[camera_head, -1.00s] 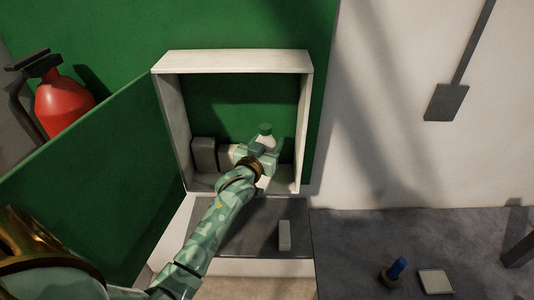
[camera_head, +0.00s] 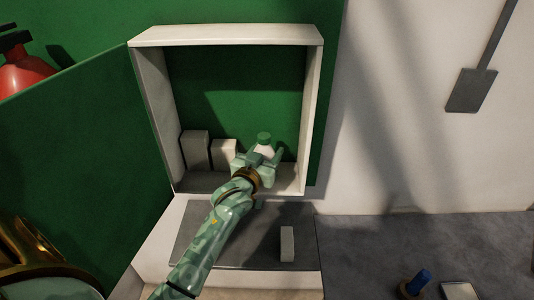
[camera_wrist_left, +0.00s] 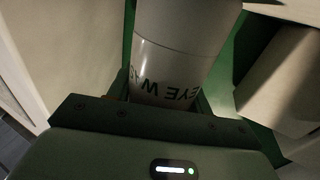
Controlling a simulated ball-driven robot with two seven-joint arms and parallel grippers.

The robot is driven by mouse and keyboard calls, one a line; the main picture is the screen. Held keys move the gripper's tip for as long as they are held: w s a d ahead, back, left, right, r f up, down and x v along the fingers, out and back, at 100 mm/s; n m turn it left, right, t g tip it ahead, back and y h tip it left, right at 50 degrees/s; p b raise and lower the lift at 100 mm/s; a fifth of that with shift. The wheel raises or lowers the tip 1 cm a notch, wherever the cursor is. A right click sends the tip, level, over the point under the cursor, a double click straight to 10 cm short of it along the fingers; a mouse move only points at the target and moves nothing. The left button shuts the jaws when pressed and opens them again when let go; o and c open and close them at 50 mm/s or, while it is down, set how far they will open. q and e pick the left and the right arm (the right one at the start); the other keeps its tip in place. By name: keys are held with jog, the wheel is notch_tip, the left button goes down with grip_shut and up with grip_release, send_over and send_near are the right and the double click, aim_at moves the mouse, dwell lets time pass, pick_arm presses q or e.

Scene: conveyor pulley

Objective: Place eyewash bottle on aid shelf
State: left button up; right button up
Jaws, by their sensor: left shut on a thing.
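The eyewash bottle is white with a green cap (camera_head: 264,138). In the head view it stands upright, inside the white-framed aid shelf (camera_head: 313,110) near its lower right. My left gripper (camera_head: 263,160) is shut around the bottle and hides its lower part. In the left wrist view the white bottle (camera_wrist_left: 185,50) with the letters "EYE W" sits between the fingers. I cannot tell whether its base touches the shelf floor. My right gripper is not in view.
A grey box (camera_head: 196,150) and a pale box (camera_head: 223,153) stand in the shelf left of the bottle. The green door (camera_head: 85,160) hangs open at left. A small pale block (camera_head: 287,243) lies on the dark ledge below. A red extinguisher (camera_head: 20,80) is at far left.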

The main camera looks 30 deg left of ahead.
pick_arm(q)
jog(key=shift+f, duration=0.1)
jog(key=o, duration=1.2)
jog(key=s, duration=0.4)
jog(key=s+d, duration=0.1)
jog(key=s, duration=0.3)
jog(key=s+p, duration=0.1)
jog(key=s, duration=0.2)
jog(key=shift+s+d, duration=0.4)
